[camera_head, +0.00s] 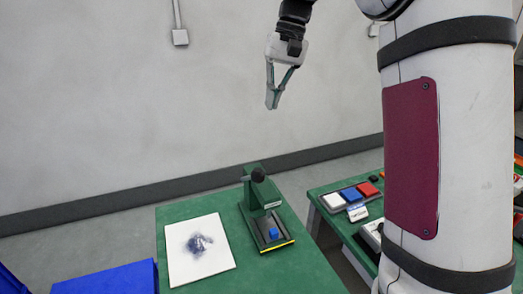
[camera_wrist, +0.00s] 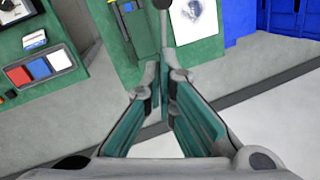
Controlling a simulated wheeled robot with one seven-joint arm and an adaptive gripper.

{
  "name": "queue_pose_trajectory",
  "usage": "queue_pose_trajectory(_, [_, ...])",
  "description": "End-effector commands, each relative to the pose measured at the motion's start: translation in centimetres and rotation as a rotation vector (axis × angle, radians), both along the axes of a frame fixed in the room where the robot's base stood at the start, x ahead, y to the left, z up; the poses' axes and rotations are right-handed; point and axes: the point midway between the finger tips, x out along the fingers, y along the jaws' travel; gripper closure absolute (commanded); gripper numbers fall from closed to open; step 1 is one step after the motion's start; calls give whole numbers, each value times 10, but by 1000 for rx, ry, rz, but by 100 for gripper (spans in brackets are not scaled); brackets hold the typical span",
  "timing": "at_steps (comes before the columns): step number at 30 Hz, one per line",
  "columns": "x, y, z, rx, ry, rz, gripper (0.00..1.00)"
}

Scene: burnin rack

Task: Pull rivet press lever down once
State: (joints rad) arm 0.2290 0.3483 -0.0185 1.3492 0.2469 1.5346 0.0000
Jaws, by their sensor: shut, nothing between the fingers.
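The rivet press (camera_head: 264,210) is a green machine on a green table, with a yellow strip along its front edge and a small blue piece on its base. Its lever has a round black knob (camera_head: 258,174) at the upper front of the press. My gripper (camera_head: 271,106) is shut and empty, pointing down in the air well above the press. In the wrist view the gripper's fingertips (camera_wrist: 164,78) are together. The press (camera_wrist: 137,25) shows there at the top, partly cut off, with the grey lever end (camera_wrist: 162,4) at the picture's edge.
A white sheet with a dark smudge (camera_head: 221,262) lies left of the press. A blue bin (camera_head: 110,281) is at the lower left. A second green table at right holds a tray of white, blue and red blocks (camera_head: 350,196). The air around the gripper is clear.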

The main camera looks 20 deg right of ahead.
Motion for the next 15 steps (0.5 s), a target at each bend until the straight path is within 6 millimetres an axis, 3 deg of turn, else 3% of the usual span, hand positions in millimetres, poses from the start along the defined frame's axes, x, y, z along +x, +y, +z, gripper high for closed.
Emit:
queue_pose_trajectory(8, [-1, 2, -7, 1, 3, 1, 100])
queue_pose_trajectory(15, [-3, 13, -44, 1, 4, 3, 100])
